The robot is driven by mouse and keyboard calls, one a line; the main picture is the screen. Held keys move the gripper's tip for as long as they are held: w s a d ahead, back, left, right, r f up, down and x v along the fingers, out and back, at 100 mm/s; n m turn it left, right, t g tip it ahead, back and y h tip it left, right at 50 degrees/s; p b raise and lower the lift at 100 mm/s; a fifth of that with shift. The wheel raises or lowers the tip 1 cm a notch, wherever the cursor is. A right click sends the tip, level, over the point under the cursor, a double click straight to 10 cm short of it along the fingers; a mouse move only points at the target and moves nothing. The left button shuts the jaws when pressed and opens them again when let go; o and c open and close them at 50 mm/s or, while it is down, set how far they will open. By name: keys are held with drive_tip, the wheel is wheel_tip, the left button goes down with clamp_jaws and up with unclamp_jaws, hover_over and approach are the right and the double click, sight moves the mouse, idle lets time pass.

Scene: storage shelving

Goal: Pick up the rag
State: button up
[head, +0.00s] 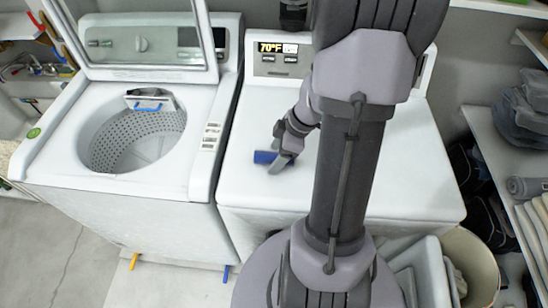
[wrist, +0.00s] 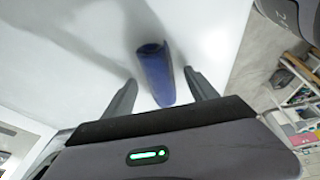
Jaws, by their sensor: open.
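The rag (head: 264,157) is a small dark blue roll on the white top of the right-hand machine, partly covered by my gripper in the head view. In the wrist view the rag (wrist: 155,77) lies lengthwise between my two fingers, with clear space on both sides. My gripper (head: 281,161) points down at the rag, and in the wrist view my gripper (wrist: 160,77) is open and empty. I cannot tell exactly how far the fingertips are above the machine top.
An open top-loading washer (head: 55,160) with its lid raised stands to the left. The machine top (head: 400,185) is otherwise clear, with a control panel (head: 279,58) behind. A shelf (head: 490,140) with folded cloths is at the right. A beige bin (head: 478,262) stands below it.

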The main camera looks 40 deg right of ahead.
drive_tip(key=shift+f+b, duration=0.15)
drive_tip(key=shift+b, duration=0.15)
drive_tip(key=c, duration=1.5)
drive_tip(key=shift+o, duration=0.2)
